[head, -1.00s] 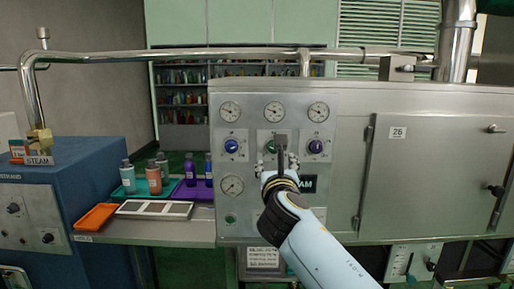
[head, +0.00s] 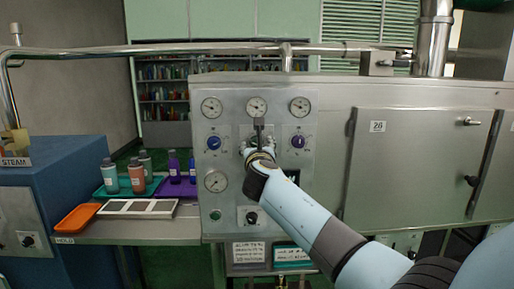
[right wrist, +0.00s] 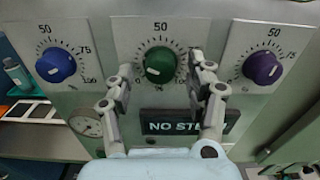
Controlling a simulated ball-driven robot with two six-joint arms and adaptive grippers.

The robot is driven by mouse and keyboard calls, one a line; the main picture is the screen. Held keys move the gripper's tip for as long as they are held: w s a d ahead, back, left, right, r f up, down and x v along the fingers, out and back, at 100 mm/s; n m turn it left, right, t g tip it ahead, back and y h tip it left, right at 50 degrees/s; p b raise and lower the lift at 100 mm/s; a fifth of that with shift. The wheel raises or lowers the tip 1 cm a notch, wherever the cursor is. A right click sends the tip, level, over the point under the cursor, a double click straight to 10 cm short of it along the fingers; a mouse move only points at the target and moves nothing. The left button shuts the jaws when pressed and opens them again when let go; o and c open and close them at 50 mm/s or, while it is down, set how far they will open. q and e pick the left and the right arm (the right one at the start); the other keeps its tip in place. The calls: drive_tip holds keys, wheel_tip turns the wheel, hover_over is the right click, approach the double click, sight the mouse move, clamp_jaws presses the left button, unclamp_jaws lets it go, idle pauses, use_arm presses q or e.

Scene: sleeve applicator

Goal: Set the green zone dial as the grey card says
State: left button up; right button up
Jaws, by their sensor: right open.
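The green zone dial (right wrist: 161,61) is a round knob in the middle of the panel's dial row, with 50 above it. Its white mark points to the lower left, towards the low end. My right gripper (right wrist: 160,72) is open, one finger on each side of the dial's lower part; contact cannot be told. In the head view the right gripper (head: 257,146) covers most of the dial. A pale grey card (head: 248,252) with dark lines hangs below the panel; its text is too small to read. My left gripper is not in view.
A blue dial (right wrist: 56,64) and a purple dial (right wrist: 263,67) flank the green one. A NO STEAM sign (right wrist: 165,128), partly behind a finger, is below. A green card (head: 292,254) hangs beside the grey one. Bottles stand on trays at left.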

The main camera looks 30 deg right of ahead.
clamp_jaws()
drive_tip(key=shift+m, duration=0.4)
drive_tip(key=shift+a+m+b, duration=0.1)
drive_tip(key=shift+m+b, duration=7.35)
drive_tip(key=shift+m, duration=5.45)
unclamp_jaws()
drive_tip(key=shift+r, duration=0.15)
